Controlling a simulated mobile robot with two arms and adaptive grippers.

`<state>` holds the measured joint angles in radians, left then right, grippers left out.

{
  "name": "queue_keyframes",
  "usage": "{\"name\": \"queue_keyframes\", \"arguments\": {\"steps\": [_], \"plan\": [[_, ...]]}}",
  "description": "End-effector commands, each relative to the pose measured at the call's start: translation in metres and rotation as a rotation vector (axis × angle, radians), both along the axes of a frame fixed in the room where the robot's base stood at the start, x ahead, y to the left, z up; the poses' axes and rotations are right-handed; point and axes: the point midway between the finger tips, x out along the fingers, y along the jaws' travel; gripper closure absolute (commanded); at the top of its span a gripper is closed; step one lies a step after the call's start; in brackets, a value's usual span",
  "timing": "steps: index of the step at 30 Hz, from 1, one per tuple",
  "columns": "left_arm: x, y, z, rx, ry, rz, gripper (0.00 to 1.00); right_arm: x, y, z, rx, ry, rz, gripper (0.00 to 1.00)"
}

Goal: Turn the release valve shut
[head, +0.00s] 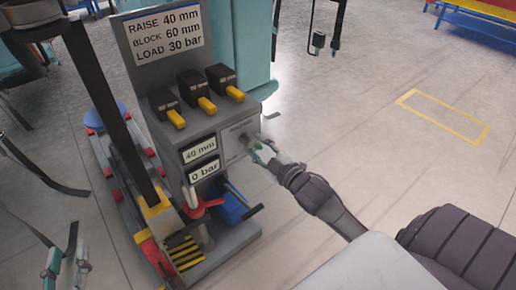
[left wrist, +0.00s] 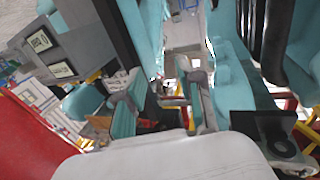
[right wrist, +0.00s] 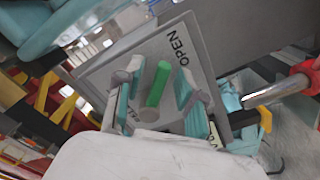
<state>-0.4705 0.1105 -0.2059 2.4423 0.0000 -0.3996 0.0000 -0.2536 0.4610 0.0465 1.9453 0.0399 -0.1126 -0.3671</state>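The release valve has a green lever (right wrist: 158,84) on a grey hub (right wrist: 148,114), mounted on a grey plate (right wrist: 150,47) with the word OPEN beside the lever's far end. Other lettering is partly hidden by my fingers. My right gripper (right wrist: 158,76) is open, with one finger on each side of the lever and visible gaps. In the head view, my right gripper (head: 262,150) is at the plate (head: 238,141) on the console's right side and hides much of the valve. My left gripper (head: 66,268) is open and empty at the lower left.
The console's sign (head: 164,31) reads RAISE 40 mm, BLOCK 60 mm, LOAD 30 bar. Displays show 40 mm (head: 199,150) and 0 bar (head: 204,171). Three black units (head: 193,82) with yellow ends sit above. A red-handled part (head: 199,208) stands below. Floor right is clear.

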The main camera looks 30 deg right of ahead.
Motion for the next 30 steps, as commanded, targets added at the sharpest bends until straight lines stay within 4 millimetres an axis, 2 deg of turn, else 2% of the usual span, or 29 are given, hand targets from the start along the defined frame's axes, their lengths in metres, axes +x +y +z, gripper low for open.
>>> {"name": "queue_keyframes", "arguments": {"steps": [8, 15, 25, 30], "plan": [[0.0, 0.0, 0.002, -0.003, -0.011, -0.001, 0.63, 0.002, 0.0, 0.0, 0.0, 0.0, 0.0, 0.61], [0.0, 0.0, 0.002, -0.002, -0.01, -0.001, 0.63, 0.002, 0.0, 0.0, 0.0, 0.0, 0.0, 1.0], [0.0, 0.0, 0.001, 0.001, 0.006, 0.0, 0.63, 0.001, 0.001, 0.0, 0.009, 0.002, 0.0, 1.0], [-0.005, 0.006, -0.024, 0.038, 0.149, 0.011, 0.63, 0.001, 0.002, 0.0, 0.05, 0.007, -0.001, 1.0]]}}
